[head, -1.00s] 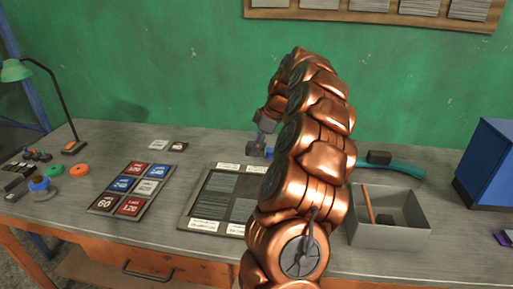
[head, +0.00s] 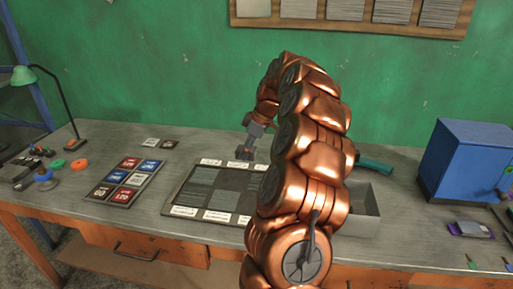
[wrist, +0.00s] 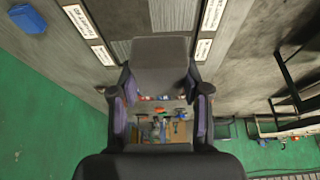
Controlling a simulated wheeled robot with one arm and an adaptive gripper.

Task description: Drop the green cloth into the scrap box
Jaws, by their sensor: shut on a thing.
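My gripper (head: 245,153) is over the back edge of the dark board with grey sheets (head: 178,190), left of my arm's bend. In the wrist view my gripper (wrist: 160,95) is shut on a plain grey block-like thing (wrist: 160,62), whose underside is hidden. The grey open box (head: 368,208), which looks like the scrap box, stands right of my arm, which covers its left part and most of its inside. I cannot make out a green cloth. A teal piece (head: 376,165) lies behind the box, partly hidden; I cannot tell whether it is cloth.
A blue cabinet (head: 462,160) stands on the right of the bench (head: 405,250), with a purple-edged packet (head: 470,229) before it. A small blue thing (wrist: 27,18) shows in the wrist view. A rack of colored tiles (head: 125,183) and a green lamp (head: 24,75) are left.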

